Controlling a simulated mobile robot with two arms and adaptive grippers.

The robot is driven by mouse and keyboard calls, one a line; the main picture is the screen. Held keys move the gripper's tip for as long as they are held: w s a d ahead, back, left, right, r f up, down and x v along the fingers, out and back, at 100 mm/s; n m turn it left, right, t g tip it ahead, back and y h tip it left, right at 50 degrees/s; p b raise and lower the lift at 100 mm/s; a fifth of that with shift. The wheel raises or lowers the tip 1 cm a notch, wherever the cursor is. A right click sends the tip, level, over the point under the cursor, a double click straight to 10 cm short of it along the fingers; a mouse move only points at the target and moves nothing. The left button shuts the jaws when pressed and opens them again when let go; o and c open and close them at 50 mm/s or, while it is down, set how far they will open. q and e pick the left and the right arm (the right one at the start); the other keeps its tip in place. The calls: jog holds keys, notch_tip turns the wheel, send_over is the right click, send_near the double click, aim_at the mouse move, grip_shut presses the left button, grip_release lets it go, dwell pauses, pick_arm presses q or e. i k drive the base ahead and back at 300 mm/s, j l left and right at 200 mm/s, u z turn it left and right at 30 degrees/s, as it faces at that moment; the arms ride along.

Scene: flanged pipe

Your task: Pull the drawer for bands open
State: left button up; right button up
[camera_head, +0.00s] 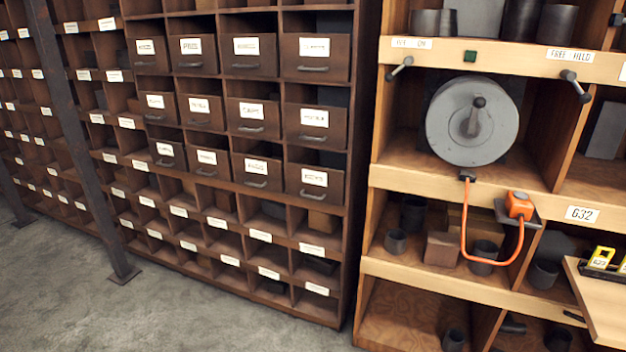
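A dark brown wooden cabinet (352,150) stands left of centre. It holds three rows of drawers, each with a white label and a dark pull handle. The right column has a top drawer (304,66), a middle drawer (294,120) and a bottom drawer (296,182). The rows continue left, for example with a drawer (184,67) in the top row and another (198,166) in the bottom row. The label lettering is too small to read, so I cannot tell which drawer is for bands. Neither gripper shows.
Open labelled cubbies fill the cabinet below the drawers. A dark metal post (72,140) stands at left. A light wooden shelf unit (400,180) at right holds a grey round flange (450,125) and an orange cable (463,235). Grey floor (130,315) in front is clear.

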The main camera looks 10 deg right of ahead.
aim_at(213, 160)
jog(key=i+j+u, duration=0.1)
jog(key=i+j, duration=0.25)
jog(key=i+j+u, duration=0.1)
jog(key=i+j, duration=0.2)
jog(key=i, duration=0.15)
